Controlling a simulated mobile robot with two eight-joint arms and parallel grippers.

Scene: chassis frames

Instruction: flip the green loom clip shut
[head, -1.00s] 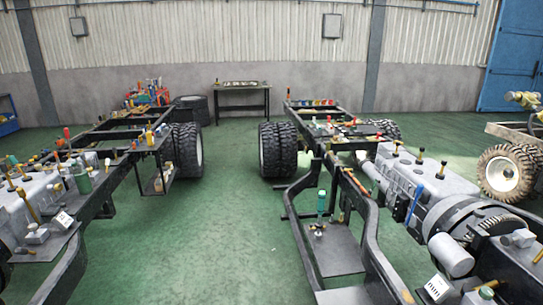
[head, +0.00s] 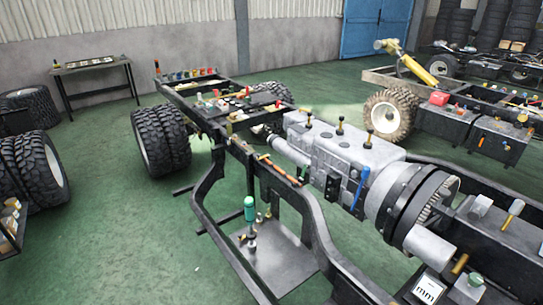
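I cannot clearly make out a green loom clip. A tiny green spot (head: 299,171) shows on the frame rail beside the gearbox, too small to tell what it is or whether it is open. A green bottle-like thing (head: 250,209) stands upright on a grey plate inside the nearer chassis frame (head: 316,233). Neither of my grippers is in view.
A grey engine and gearbox (head: 345,150) lies along the chassis, with dual tyres (head: 160,140) at its far end. A second chassis with a knobbly wheel (head: 390,117) stands at the right. A table (head: 95,80) is by the wall. Green floor is clear at lower left.

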